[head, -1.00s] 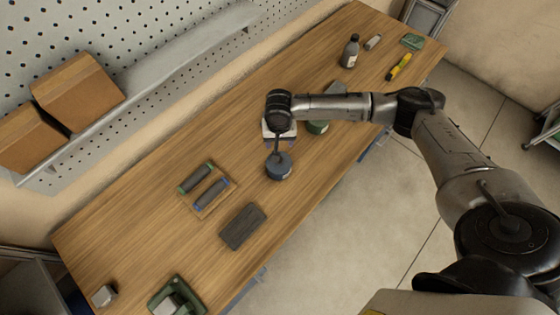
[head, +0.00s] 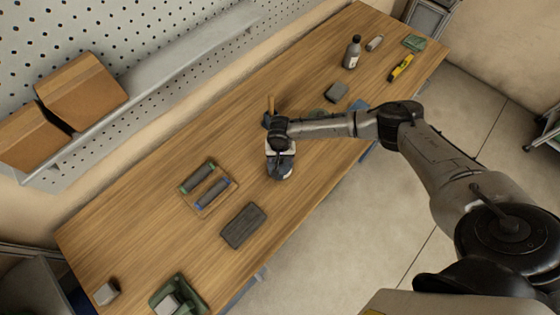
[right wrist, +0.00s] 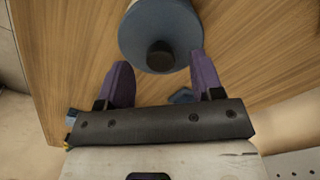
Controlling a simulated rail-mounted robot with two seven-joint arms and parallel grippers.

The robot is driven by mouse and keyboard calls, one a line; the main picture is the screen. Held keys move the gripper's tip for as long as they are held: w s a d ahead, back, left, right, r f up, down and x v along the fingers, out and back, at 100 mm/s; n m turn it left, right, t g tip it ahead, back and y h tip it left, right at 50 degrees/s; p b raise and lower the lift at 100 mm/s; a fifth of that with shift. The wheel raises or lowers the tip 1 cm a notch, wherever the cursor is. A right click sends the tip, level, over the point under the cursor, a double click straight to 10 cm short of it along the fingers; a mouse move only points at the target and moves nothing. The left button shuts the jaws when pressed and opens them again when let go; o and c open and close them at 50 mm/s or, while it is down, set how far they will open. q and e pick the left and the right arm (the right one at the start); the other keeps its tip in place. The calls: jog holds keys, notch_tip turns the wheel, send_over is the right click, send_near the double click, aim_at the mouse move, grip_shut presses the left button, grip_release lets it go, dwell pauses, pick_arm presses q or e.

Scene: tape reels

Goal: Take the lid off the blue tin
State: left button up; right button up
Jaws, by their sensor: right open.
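The blue tin (head: 281,172) stands on the wooden table, partly hidden under my right gripper (head: 279,156) in the head view. In the right wrist view its round blue lid (right wrist: 146,34) is on top, with a dark knob (right wrist: 160,56) standing up from it. My right gripper (right wrist: 160,62) is open and empty. Its two purple fingers are apart, one on each side of the knob; I cannot tell how high they are above the lid. My left gripper is not in view.
A dark slab (head: 242,226) and a tray with two rolls (head: 207,187) lie left of the tin. A green round object (head: 318,113) and a wooden-handled tool (head: 270,104) are behind it, partly hidden by my arm.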

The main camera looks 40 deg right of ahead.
aim_at(285, 166)
jog(key=shift+f, duration=1.4)
jog(key=shift+c, duration=0.3)
jog(key=c, duration=0.9)
